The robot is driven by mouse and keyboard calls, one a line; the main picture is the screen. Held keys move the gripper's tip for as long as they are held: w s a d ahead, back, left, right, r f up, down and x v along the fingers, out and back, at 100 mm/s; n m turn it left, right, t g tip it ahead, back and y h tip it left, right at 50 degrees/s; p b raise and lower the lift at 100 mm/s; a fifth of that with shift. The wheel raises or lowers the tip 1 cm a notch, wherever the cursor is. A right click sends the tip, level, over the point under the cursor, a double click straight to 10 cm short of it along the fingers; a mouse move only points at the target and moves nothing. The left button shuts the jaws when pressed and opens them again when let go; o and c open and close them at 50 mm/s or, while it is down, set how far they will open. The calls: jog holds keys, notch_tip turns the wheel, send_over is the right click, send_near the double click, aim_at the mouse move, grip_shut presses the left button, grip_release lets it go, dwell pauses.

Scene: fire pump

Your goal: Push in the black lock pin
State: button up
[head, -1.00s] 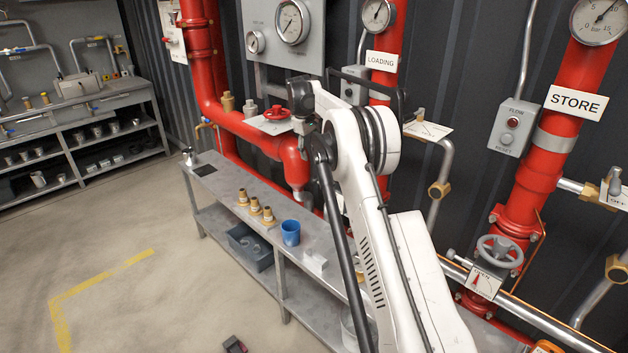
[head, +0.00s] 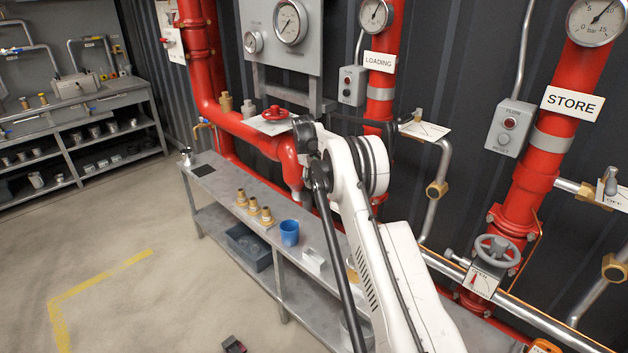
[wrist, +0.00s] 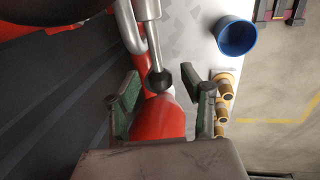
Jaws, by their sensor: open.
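In the wrist view a round black knob (wrist: 161,81) sits on the end of a grey metal rod. It may be the black lock pin; how far it stands out cannot be told. My gripper (wrist: 165,98) is open. Its two green-padded fingers are on either side of the knob in the picture, with visible space between; depth is unclear. In the head view my white arm reaches toward the red pipe by the bench, and I cannot make out the fingers or the black pin there.
A red pipe (head: 245,125) with a red handwheel (head: 277,113) runs above the grey bench (head: 215,185). On the bench are a blue cup (head: 289,233) and brass fittings (head: 254,206). A STORE pipe (head: 540,175) stands at right. The floor at left is mostly clear.

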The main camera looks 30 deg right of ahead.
jog(key=shift+f, duration=0.15)
grip_shut()
dwell(0.4)
